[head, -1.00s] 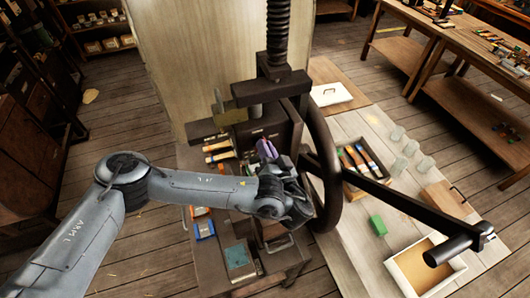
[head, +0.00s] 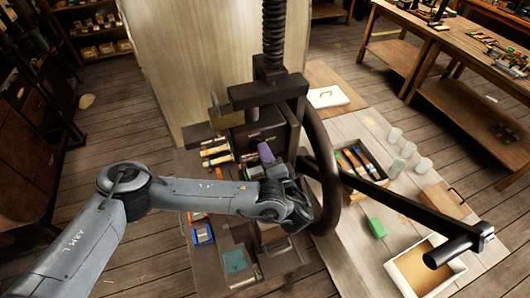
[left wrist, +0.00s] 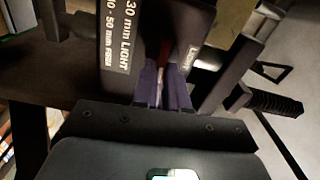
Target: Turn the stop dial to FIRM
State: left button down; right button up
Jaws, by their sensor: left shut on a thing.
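The press (head: 270,92) stands in the middle of the head view, with its dark handwheel (head: 327,165) on the right side. My left gripper (head: 302,208) is at the press front, beside the wheel. In the left wrist view its two purple fingers (left wrist: 163,92) are shut on a small part between them, with a bit of red showing. I take this part to be the stop dial; its face and pointer are mostly hidden. A dark label plate (left wrist: 118,42) beside the fingers reads "30 mm LIGHT" and "50 mm FIRM". My right gripper is out of view.
The long handle bar (head: 405,205) reaches out right from the wheel.

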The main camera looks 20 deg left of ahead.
pick_arm(q)
jog(key=shift+f+m, duration=0.1)
jog(key=shift+m, duration=0.5)
jog(key=c, duration=1.2)
grip_release()
jog(key=shift+o, duration=0.2)
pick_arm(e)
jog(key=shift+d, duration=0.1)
